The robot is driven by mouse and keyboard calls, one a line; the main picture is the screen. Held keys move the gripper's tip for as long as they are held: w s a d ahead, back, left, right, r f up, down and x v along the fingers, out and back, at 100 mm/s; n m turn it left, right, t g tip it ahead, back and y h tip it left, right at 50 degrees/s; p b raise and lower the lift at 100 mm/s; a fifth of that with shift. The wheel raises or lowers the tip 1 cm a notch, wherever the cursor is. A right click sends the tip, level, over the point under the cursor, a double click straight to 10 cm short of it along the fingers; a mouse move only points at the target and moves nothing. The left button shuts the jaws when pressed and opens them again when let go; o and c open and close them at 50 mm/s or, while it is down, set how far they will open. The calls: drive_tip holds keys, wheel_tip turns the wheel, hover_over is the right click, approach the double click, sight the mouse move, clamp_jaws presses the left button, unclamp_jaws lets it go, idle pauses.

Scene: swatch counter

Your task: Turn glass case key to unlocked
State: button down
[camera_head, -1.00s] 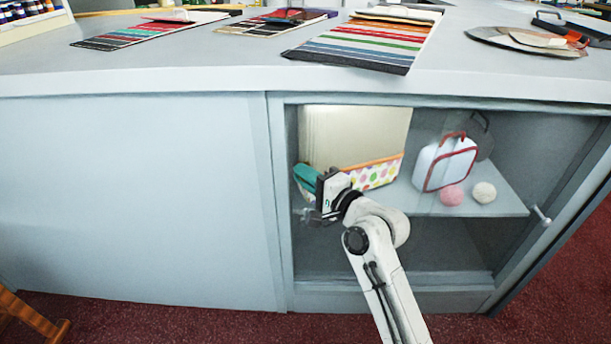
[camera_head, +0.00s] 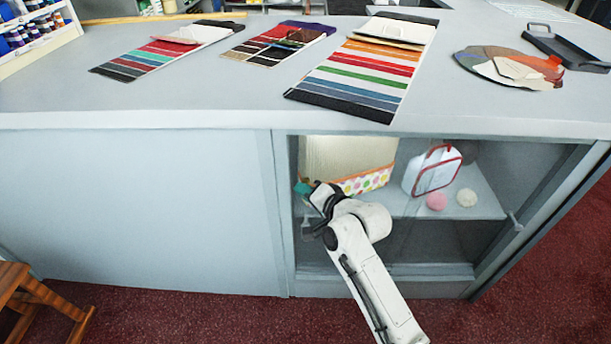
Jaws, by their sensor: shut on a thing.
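The glass case (camera_head: 405,232) is the glazed right half of the grey counter's front, with a shelf inside. My gripper (camera_head: 309,226) is at the left edge of the glass, low beside the frame post. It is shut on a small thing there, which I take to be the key. The key is too small and too covered by the fingers to make out, so its turn angle cannot be told. A small metal handle (camera_head: 514,221) sticks out at the right side of the glass, well apart from my gripper.
Behind the glass are a dotted box (camera_head: 365,181), a white case with red trim (camera_head: 437,171), a pink ball (camera_head: 437,201) and a cream ball (camera_head: 467,197). Swatch cards (camera_head: 365,68) lie on the counter top. A wooden stool (camera_head: 38,300) stands at lower left; red carpet is clear in front.

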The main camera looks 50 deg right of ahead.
drive_tip(key=g+p, duration=0.1)
drive_tip(key=p, duration=0.1)
drive_tip(key=n+g+p, duration=0.1)
drive_tip(key=p, duration=0.2)
drive_tip(key=shift+r+n+g+h, duration=0.3)
drive_tip(key=shift+h, duration=0.1)
drive_tip(key=n+g+h+p, duration=0.1)
drive_tip(key=p, duration=0.2)
drive_tip(key=shift+f+g, duration=0.15)
drive_tip(key=shift+g, duration=0.25)
drive_tip(key=shift+f+n+g+h+p, duration=0.15)
drive_tip(key=shift+n+g+h+p, duration=0.3)
drive_tip(key=shift+n+g, duration=0.3)
drive_tip(key=shift+f+n+g+h, duration=0.1)
drive_tip(key=shift+n+g+h, duration=0.65)
drive_tip(key=shift+g, duration=0.4)
drive_tip(key=c, duration=1.3)
unclamp_jaws()
